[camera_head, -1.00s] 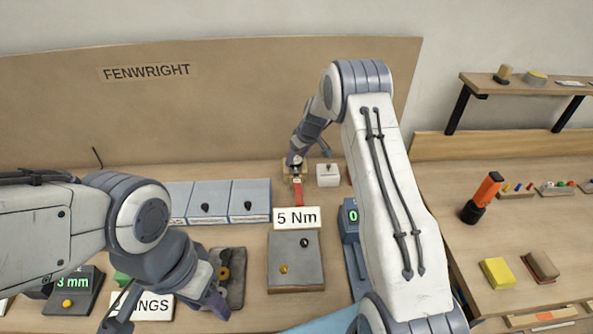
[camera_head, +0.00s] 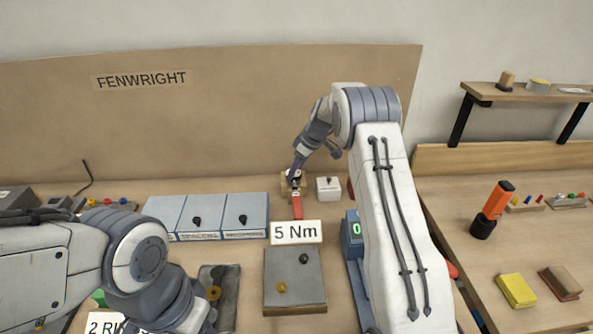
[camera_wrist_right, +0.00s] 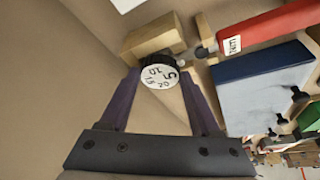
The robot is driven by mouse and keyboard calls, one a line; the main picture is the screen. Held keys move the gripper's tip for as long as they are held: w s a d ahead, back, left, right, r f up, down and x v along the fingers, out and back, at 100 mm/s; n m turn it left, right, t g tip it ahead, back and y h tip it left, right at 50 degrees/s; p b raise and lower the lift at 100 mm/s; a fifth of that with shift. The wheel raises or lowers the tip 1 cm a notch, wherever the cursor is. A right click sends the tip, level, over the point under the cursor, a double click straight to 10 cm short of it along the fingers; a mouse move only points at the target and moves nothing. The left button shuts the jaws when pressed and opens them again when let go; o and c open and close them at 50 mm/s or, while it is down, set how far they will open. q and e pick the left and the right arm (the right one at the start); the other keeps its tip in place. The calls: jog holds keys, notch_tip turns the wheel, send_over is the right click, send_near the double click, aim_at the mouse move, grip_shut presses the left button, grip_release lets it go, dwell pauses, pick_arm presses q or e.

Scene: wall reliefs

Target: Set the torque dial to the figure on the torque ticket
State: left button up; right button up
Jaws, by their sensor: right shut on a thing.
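The torque ticket (camera_head: 297,232) is a white card reading "5 Nm", standing behind a grey plate. The torque wrench (camera_head: 297,207) has a red handle and rests at wooden blocks near the back board; its red handle also shows in the right wrist view (camera_wrist_right: 270,28). The dial (camera_wrist_right: 163,83) is a white round face with a dark rim, marked 5, 10, 15 and 20, with the 5 toward the right. My right gripper (camera_head: 294,178) is shut on the dial, its fingers on either side. My left gripper (camera_head: 200,322) is cut off at the bottom edge.
A grey plate (camera_head: 292,281) with small knobs lies before the ticket. Blue bins (camera_head: 243,215) stand to its left and a small white box (camera_head: 328,188) to the wrench's right. A blue device (camera_head: 353,232) displays 0. A right-hand bench holds an orange torch (camera_head: 494,203).

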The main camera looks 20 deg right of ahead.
jog(key=o, duration=1.4)
jog(key=shift+r, duration=0.1)
jog(key=b+v, duration=0.2)
jog(key=v, duration=0.8)
jog(key=shift+d+r, duration=0.1)
